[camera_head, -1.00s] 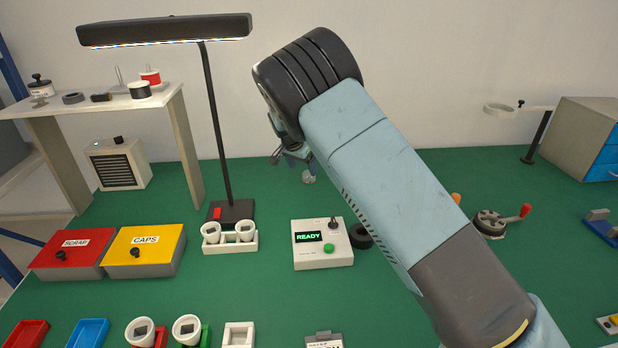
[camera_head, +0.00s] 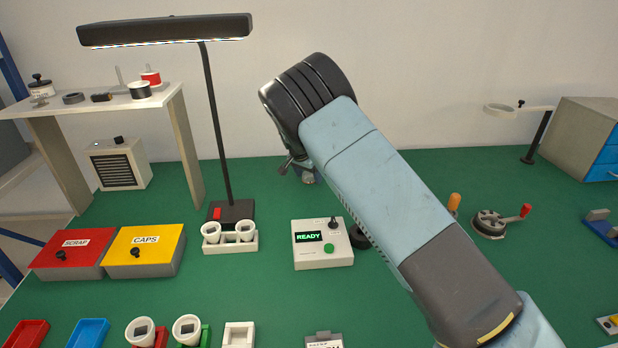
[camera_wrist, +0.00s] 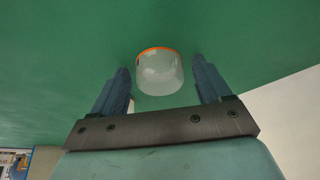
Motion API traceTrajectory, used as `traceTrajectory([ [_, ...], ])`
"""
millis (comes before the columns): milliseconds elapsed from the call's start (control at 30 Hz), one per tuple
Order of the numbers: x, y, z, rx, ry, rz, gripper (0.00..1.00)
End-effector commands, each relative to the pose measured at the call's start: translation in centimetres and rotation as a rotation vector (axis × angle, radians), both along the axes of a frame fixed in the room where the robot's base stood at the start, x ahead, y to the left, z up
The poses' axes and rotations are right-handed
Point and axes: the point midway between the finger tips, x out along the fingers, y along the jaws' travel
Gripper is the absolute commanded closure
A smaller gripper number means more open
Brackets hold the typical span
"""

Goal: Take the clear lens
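The clear lens (camera_wrist: 159,74) is a see-through cup-like dome with an orange rim, in the middle of the wrist view against the green bench top. My gripper (camera_wrist: 160,66) is open, with one finger on each side of the lens. A gap shows between the lens and each finger, so they look apart. I cannot tell how far the lens is beyond the fingertips. In the head view my gripper (camera_head: 306,174) is mostly hidden behind my arm, low at the back of the bench, and the lens cannot be seen there.
A hand-crank device (camera_head: 489,223) is right of my arm. The wall (camera_head: 420,80) is close behind the bench.

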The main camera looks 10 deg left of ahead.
Motion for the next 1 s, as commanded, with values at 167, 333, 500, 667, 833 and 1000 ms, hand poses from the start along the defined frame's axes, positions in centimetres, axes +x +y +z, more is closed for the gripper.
traceTrajectory([
  [167, 0.0, 0.0, 0.0, 0.000, 0.000, 0.000, 0.40],
  [333, 0.0, 0.0, 0.0, 0.000, 0.000, 0.000, 0.57],
  [500, 0.0, 0.0, 0.0, 0.000, 0.000, 0.000, 0.73],
  [667, 0.0, 0.0, 0.0, 0.000, 0.000, 0.000, 0.74],
  [833, 0.0, 0.0, 0.4, 0.001, -0.001, 0.000, 0.74],
  [1000, 0.0, 0.0, 2.5, 0.002, -0.003, 0.000, 0.74],
])
